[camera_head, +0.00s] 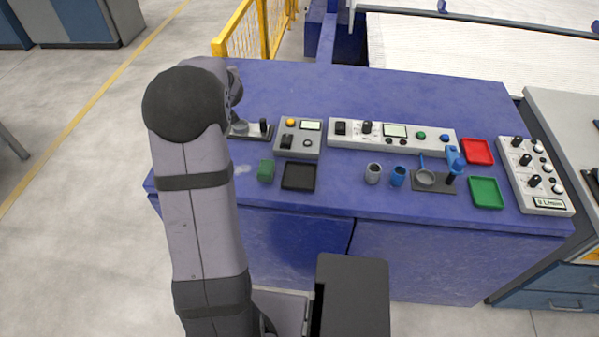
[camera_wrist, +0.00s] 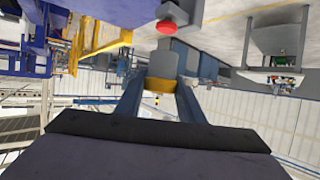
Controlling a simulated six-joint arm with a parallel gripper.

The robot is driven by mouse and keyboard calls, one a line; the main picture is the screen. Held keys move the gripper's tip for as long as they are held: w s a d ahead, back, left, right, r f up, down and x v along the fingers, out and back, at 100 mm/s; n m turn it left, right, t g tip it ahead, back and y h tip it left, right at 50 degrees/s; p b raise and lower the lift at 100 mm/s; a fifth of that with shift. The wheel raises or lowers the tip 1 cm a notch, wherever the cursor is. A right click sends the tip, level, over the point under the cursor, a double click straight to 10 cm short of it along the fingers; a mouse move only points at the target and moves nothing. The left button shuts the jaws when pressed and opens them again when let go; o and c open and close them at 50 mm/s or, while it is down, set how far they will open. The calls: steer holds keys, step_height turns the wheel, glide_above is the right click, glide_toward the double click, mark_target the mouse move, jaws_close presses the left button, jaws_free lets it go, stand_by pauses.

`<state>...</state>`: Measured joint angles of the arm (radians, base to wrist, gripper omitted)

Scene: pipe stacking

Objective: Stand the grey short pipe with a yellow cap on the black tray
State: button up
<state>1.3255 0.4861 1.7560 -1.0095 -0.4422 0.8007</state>
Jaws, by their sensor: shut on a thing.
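My gripper (camera_wrist: 159,92) is shut on the grey short pipe with a yellow cap (camera_wrist: 162,68) in the wrist view. The pipe sits between the two fingers, with its yellow band toward the palm side. In the head view my arm hides the fingers and the held pipe. The black tray (camera_head: 299,177) lies on the blue table, right of my arm, and looks empty.
A green block (camera_head: 266,171) stands just left of the black tray. A grey control box (camera_head: 299,137) stands behind it. A grey cup-like piece (camera_head: 373,173) and a blue one (camera_head: 398,176) stand to the right, near a red tray (camera_head: 477,151) and a green tray (camera_head: 486,192).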

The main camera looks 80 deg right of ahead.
steer(key=shift+s+a+m+g+h, duration=0.6)
steer(key=shift+s+m+g+h, duration=0.1)
steer(key=shift+s+m+g, duration=0.55)
steer(key=m+g, duration=1.1)
steer(key=g, duration=0.1)
glide_above(300, 177)
step_height(300, 177, down, 11)
steer(key=shift+r+n+t+p, duration=0.2)
steer(key=shift+n+t+p, duration=0.15)
steer(key=shift+n+p, duration=0.15)
steer(key=shift+n, duration=0.25)
steer(key=shift+d+f, duration=0.1)
steer(key=shift+f, duration=2.85)
steer(key=shift+f+t, duration=0.1)
steer(key=shift+t, duration=0.3)
steer(key=shift+f, duration=2)
